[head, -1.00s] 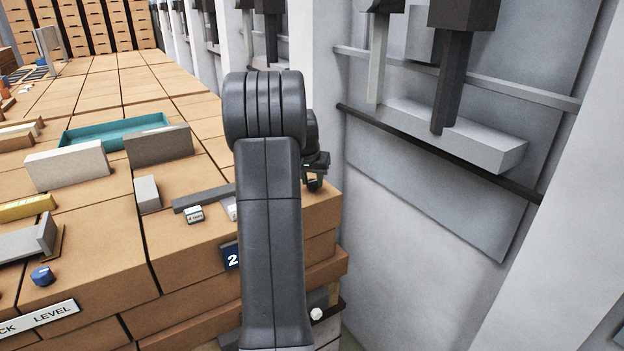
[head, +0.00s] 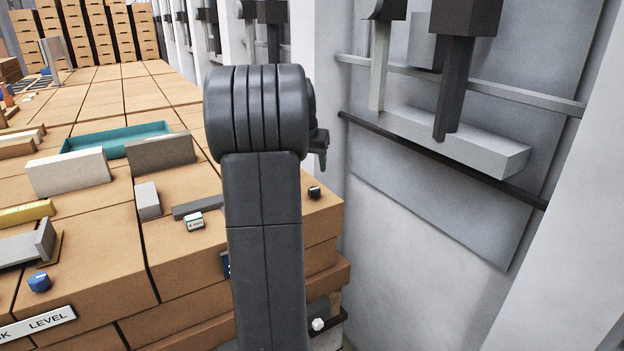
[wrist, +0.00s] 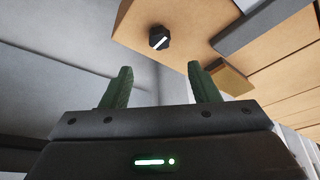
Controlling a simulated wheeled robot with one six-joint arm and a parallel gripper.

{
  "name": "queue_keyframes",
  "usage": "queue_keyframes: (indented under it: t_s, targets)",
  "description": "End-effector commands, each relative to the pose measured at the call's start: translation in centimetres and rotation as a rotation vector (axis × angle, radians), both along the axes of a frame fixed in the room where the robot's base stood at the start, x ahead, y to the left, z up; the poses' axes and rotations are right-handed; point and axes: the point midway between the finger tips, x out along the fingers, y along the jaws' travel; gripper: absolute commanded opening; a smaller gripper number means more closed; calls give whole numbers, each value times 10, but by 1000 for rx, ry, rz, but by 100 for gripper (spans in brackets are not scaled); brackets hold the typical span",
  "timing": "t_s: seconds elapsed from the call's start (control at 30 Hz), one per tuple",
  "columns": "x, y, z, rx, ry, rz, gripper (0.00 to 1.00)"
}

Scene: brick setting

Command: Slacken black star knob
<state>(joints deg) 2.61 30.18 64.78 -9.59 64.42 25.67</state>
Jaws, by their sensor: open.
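The black star knob (head: 315,192) sits near the right end of the top of the tan brick stack in the head view, just right of my arm. In the wrist view the black knob (wrist: 159,38) shows a white mark on its face, on the tan brick surface. My gripper (wrist: 161,82) is open and empty, its two green fingers apart. The knob lies beyond the fingertips, roughly in line with the gap between them, and nothing touches it. In the head view my arm hides most of the gripper.
A grey bar (head: 198,207) and a small white labelled block (head: 194,221) lie left of my arm. A white knob (head: 317,324) is on the stack's lower side. A teal tray (head: 120,138) and a blue knob (head: 40,281) are farther left. A grey wall stands close on the right.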

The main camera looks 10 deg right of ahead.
Motion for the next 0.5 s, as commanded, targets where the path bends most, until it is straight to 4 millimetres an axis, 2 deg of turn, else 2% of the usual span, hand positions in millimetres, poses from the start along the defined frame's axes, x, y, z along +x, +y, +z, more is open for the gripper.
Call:
queue_keyframes:
  t_s: [0.1,0.2,0.5]
  targets:
    - [-6,3,17,0,-2,0,55]
    - [-10,5,27,0,-2,0,55]
    - [-12,6,32,0,1,0,55]
